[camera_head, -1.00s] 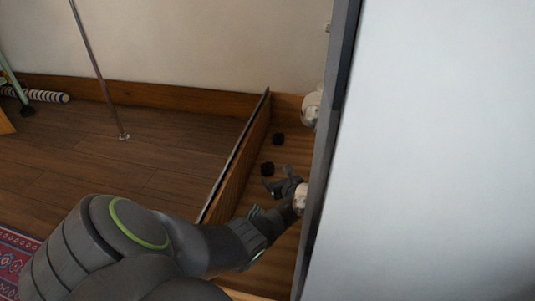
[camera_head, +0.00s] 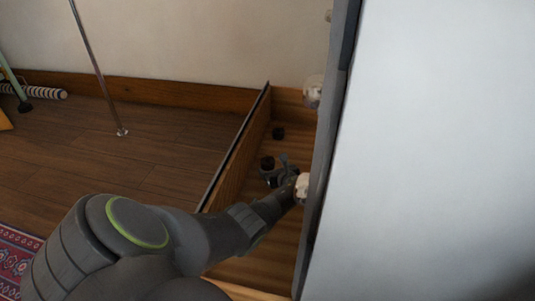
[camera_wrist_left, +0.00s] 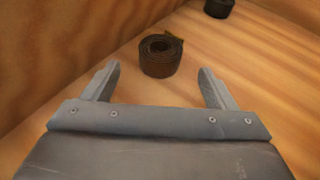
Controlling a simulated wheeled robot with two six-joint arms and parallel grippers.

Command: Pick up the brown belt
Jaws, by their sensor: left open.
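The brown belt (camera_wrist_left: 160,56) is a rolled coil lying on the wooden drawer floor in the left wrist view. It sits just beyond and between the two fingertips. In the head view it is a small dark roll (camera_head: 267,163) beside the gripper. My left gripper (camera_head: 280,172) reaches down into the drawer and is open and empty. Its two fingers show apart in the left wrist view (camera_wrist_left: 160,84). My right gripper is not in view.
A black roll (camera_wrist_left: 219,7) lies farther back in the drawer, also in the head view (camera_head: 278,133). A large pale panel (camera_head: 430,150) closes off the right.

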